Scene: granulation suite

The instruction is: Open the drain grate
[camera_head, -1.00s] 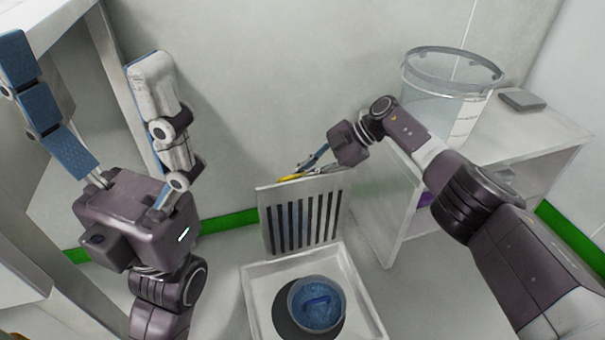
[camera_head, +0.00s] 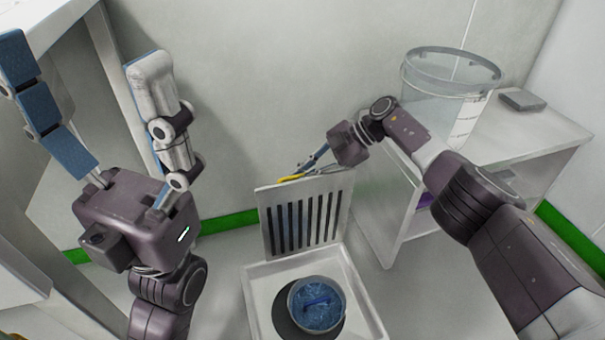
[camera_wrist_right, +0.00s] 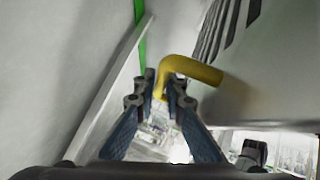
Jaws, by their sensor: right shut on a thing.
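The drain grate (camera_head: 304,222) is a pale slotted plate. It stands raised, close to upright, at the back edge of the white square drain frame (camera_head: 257,303). Its yellow handle (camera_head: 290,178) is at the top edge; in the right wrist view the handle (camera_wrist_right: 190,68) runs between the fingertips. My right gripper (camera_head: 300,172) is shut on the handle; in the right wrist view its fingers (camera_wrist_right: 162,92) are on either side of it. My left gripper (camera_head: 95,85) is held up at the left, away from the grate, with its two fingers spread wide and nothing between them.
A blue round basket (camera_head: 317,304) sits in the open drain. A white shelf unit (camera_head: 525,140) at right carries a clear bucket (camera_head: 447,90) and a grey flat box (camera_head: 523,100). A wall with green skirting (camera_head: 225,222) is close behind the grate.

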